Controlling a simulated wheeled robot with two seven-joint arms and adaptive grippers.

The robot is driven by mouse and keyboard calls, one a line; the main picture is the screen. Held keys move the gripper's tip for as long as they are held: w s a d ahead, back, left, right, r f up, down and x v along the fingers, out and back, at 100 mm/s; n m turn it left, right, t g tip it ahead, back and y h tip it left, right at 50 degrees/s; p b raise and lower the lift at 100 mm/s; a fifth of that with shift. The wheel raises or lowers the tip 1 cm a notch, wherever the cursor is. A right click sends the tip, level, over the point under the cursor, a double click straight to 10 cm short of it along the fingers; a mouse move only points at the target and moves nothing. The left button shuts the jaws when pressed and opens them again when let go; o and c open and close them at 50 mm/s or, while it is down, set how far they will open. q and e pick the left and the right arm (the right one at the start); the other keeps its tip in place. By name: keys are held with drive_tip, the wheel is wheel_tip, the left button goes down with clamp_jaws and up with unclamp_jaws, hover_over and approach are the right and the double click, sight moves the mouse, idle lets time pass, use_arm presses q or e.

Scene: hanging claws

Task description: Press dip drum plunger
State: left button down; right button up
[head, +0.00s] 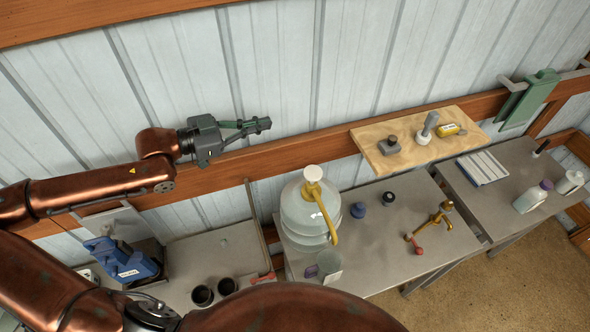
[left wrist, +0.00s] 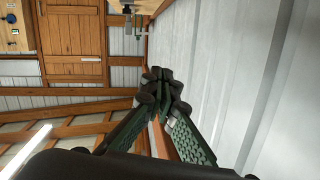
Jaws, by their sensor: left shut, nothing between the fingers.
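The dip drum is a large clear ribbed jug (head: 309,215) on the grey metal table, with a white round plunger cap (head: 313,173) on top and a yellow spout tube curving down its right side. My left gripper (head: 262,125) is shut and empty. In the head view it appears up and to the left of the plunger cap, in front of the wall boards and apart from the jug. In the left wrist view the closed fingertips (left wrist: 163,90) meet with nothing between them; the jug does not show there. My right gripper is not in view.
A wooden shelf (head: 423,140) with small items is right of the jug. A brass tap (head: 438,215), dark caps and a clear cup (head: 329,266) are on the table (head: 375,262). Dark cups (head: 203,295) and a blue device (head: 122,260) stand at left.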

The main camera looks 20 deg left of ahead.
use_arm(q)
drive_tip(key=d+r+h, duration=0.2)
drive_tip(key=d+r, duration=0.1)
drive_tip(key=g+y+p, duration=0.1)
drive_tip(key=g+p, duration=0.1)
drive_tip(key=p, duration=0.1)
hover_over(313, 177)
drive_tip(key=a, duration=0.5)
wheel_tip(313, 177, down, 15)
drive_tip(key=shift+n, duration=0.4)
drive_tip(key=f, duration=0.1)
drive_tip(key=f+p, duration=0.1)
drive_tip(key=f, duration=0.2)
drive_tip(key=shift+s, duration=0.3)
drive_tip(key=shift+d, duration=0.1)
drive_tip(key=shift+f, duration=0.1)
